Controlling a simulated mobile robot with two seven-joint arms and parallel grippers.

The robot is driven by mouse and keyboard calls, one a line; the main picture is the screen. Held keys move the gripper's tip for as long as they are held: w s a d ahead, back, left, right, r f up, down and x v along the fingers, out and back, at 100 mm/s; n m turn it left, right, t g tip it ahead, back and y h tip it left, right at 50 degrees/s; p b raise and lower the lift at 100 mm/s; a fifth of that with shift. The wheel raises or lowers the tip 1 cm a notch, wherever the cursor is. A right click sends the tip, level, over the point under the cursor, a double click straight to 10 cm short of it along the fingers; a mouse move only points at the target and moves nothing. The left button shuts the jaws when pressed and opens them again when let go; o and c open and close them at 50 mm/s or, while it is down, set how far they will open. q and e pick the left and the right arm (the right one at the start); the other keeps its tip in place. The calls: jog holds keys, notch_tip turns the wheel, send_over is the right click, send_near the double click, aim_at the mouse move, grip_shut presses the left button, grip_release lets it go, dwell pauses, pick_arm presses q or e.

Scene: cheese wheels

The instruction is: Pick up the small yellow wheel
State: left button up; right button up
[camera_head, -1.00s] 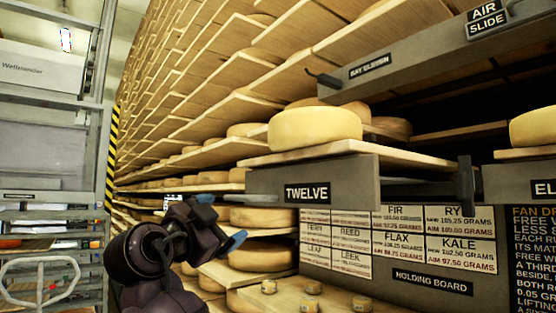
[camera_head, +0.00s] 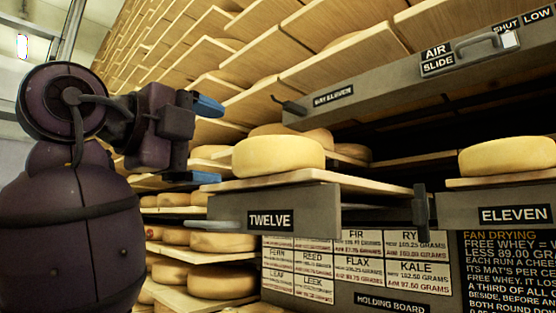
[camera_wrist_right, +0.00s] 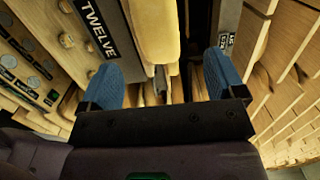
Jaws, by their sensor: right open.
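A pale yellow wheel (camera_head: 278,157) sits flat on the pulled-out wooden board above the sign TWELVE. A similar yellow wheel (camera_head: 507,156) is on the board above ELEVEN, partly cut off by the frame. My right gripper (camera_head: 200,141) is open and empty, with blue fingers, just left of the wheel above TWELVE and apart from it. In the right wrist view, a yellow wheel (camera_wrist_right: 158,30) shows beyond and between the open fingers (camera_wrist_right: 170,75). My left gripper is not in view.
The board's grey front (camera_head: 275,212) and an upright grey bracket (camera_head: 420,205) stand near the wheel. The AIR SLIDE beam (camera_head: 410,75) runs above it. Racks of larger wheels (camera_head: 222,280) fill the left. A holding board with labels hangs below.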

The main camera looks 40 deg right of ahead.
aim_at(244, 153)
jog(key=d, duration=0.3)
jog(key=shift+w+d, duration=0.1)
jog(key=shift+w, duration=0.1)
jog(key=d, duration=0.1)
jog(key=d+p, duration=0.2)
jog(key=d, duration=0.1)
jog(key=shift+w+f, duration=0.15)
jog(key=shift+w, duration=0.1)
jog(key=shift+w+d, duration=0.1)
jog(key=shift+d, duration=0.35)
jog(key=shift+a, duration=0.1)
jog(key=shift+c, duration=0.6)
jog(key=c, duration=1.4)
jog(key=shift+c, duration=0.5)
